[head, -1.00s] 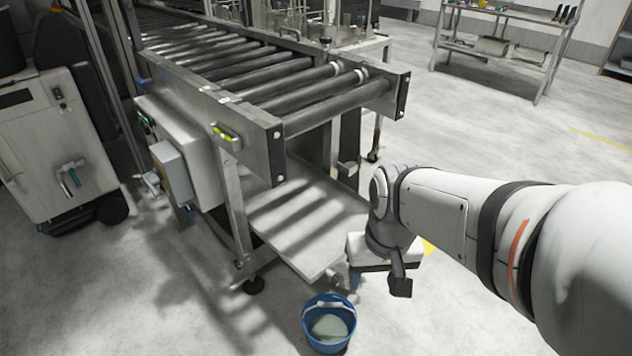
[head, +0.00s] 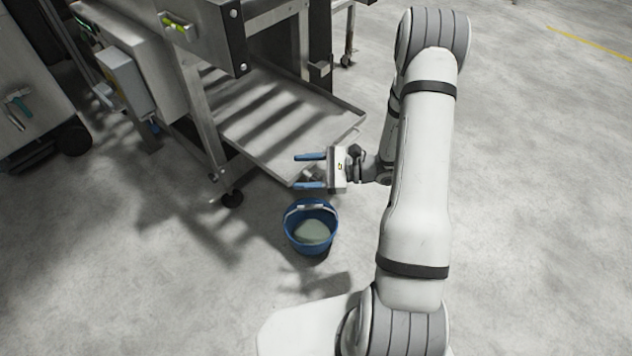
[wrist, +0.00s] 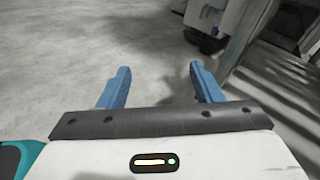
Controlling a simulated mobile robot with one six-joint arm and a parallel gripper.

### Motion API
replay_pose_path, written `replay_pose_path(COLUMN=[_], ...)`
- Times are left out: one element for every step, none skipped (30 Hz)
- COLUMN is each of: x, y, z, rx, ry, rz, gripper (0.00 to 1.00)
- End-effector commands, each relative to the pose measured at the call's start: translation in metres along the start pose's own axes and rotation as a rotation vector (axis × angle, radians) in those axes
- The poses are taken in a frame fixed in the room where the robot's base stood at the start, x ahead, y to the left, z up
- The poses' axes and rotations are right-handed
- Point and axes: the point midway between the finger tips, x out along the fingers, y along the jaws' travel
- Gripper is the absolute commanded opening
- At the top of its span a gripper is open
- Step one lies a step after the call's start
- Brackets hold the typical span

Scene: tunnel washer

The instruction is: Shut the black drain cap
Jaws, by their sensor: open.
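My gripper (head: 295,171) is open, its two blue fingers pointing left in the head view, beside the front corner of the drip tray (head: 335,137) and above the blue bucket (head: 311,249). A small grey fitting shows between the fingers under the tray's corner, partly hidden by the gripper. I cannot make out the black drain cap for certain in either view. In the wrist view the fingers (wrist: 160,66) are apart, with only bare floor between them.
The bucket stands on the floor below the tray corner, with greyish water in it. A control box (head: 125,82) hangs on the frame. The floor at right is clear.

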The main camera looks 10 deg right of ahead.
Motion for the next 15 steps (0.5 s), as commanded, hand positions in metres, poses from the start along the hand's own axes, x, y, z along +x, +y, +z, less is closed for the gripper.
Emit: replay_pose_path(x=[-0.006, -0.009, -0.015, -0.019, -0.024, -0.03, -0.035, -0.039, -0.045, -0.048, -0.052, -0.056, -0.058, -0.06, -0.062], y=[-0.004, -0.007, -0.011, -0.013, -0.015, -0.015, -0.016, -0.016, -0.015, -0.014, -0.013, -0.013, -0.012, -0.011, -0.011], z=[-0.033, -0.047, -0.067, -0.081, -0.095, -0.112, -0.124, -0.136, -0.149, -0.158, -0.166, -0.175, -0.18, -0.184, -0.188], rx=[0.059, 0.086, 0.119, 0.141, 0.163, 0.189, 0.206, 0.22, 0.238, 0.249, 0.258, 0.267, 0.274, 0.278, 0.283], ry=[-0.015, -0.022, -0.029, -0.033, -0.035, -0.037, -0.036, -0.035, -0.033, -0.03, -0.029, -0.025, -0.022, -0.021, -0.019], rz=[-0.095, -0.15, -0.223, -0.276, -0.327, -0.39, -0.434, -0.476, -0.525, -0.556, -0.584, -0.616, -0.637, -0.652, -0.668], gripper=[0.59, 0.59, 0.59, 0.59, 0.59, 0.59, 0.59, 0.59, 0.59, 0.59, 0.59, 0.59, 0.59, 0.59, 0.59])
